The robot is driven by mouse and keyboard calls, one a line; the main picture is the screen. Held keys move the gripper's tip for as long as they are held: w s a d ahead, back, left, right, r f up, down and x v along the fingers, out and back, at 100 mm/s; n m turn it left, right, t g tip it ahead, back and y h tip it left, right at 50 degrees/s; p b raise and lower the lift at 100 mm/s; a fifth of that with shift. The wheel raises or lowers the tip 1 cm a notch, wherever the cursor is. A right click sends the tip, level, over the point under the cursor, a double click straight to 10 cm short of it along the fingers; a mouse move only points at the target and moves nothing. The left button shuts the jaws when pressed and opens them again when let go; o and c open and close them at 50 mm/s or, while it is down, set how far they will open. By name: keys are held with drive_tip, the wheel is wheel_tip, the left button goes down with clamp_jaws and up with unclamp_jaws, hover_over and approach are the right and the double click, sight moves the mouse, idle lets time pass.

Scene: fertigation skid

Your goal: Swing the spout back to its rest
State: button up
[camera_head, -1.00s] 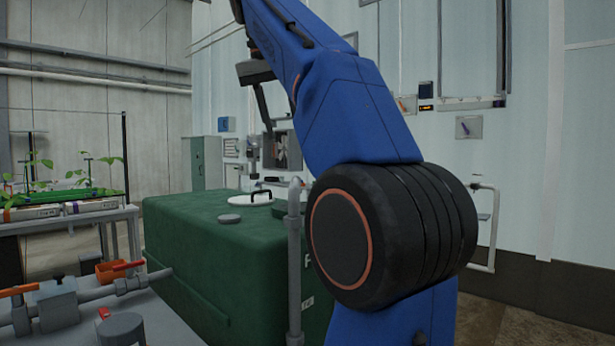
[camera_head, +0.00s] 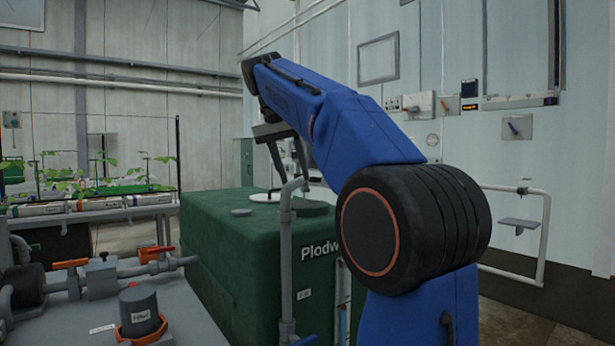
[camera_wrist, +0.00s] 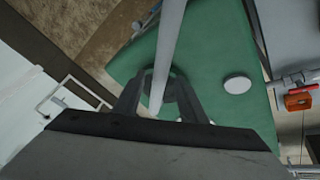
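The spout is a grey pipe; its upright (camera_head: 287,250) stands before the green tank in the head view, with an elbow (camera_head: 293,186) at its top. In the wrist view a long grey pipe (camera_wrist: 170,45), seemingly the spout's arm, runs from the top edge down between my fingers. My gripper (camera_wrist: 158,98) looks open, one finger either side of the pipe, with gaps showing; I cannot tell any contact. In the head view my gripper (camera_head: 285,165) points down above the tank, small and partly behind my arm. The spout's rest cannot be made out.
The green tank (camera_head: 235,260) fills the space below, with a round grey cap (camera_head: 241,212) and a white lid (camera_head: 262,197). Pipework with orange-handled valves (camera_head: 70,263) lies at left. A plant bench (camera_head: 100,208) stands behind it. A wall rail (camera_head: 545,240) is at right.

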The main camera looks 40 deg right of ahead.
drive_tip(key=shift+w+d+f, duration=0.1)
drive_tip(key=shift+d+f, duration=0.15)
drive_tip(key=shift+f, duration=0.3)
clamp_jaws()
